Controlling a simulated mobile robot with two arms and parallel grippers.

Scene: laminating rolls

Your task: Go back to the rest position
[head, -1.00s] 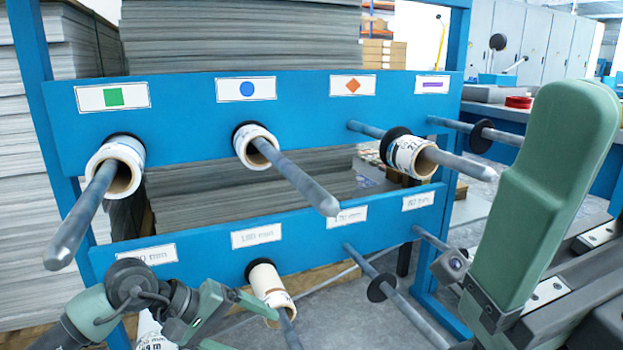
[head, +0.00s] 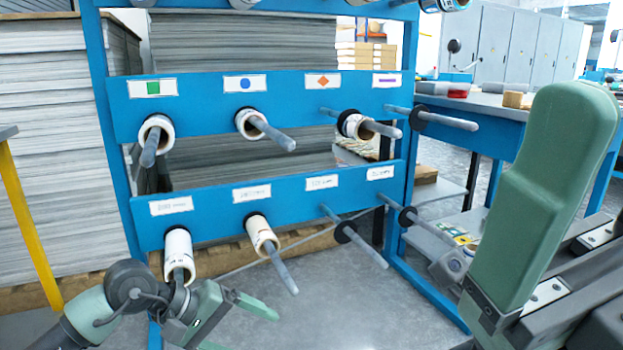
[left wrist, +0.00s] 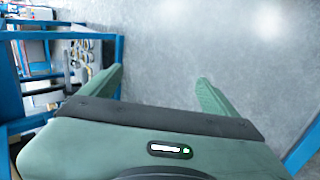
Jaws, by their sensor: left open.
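My left gripper (head: 246,328) is at the bottom left of the head view, in front of the rack's lower left end. It is open. In the left wrist view its two green fingers (left wrist: 158,88) are spread apart, with only grey floor between them. No roll is in it. My right arm fills the right side of the head view; its gripper is not in view. The blue rack (head: 290,200) stands ahead with rolls on its pegs: a green-square roll (head: 157,130), a blue-circle roll (head: 247,124) and an orange-diamond roll (head: 352,127).
Two white rolls hang on the lower row, one at left (head: 178,250) and one beside it (head: 259,232). Lower pegs at right (head: 362,248) are bare. A blue workbench (head: 480,118) stands at right. A yellow post (head: 28,225) is at left. Grey floor (head: 330,305) in front is clear.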

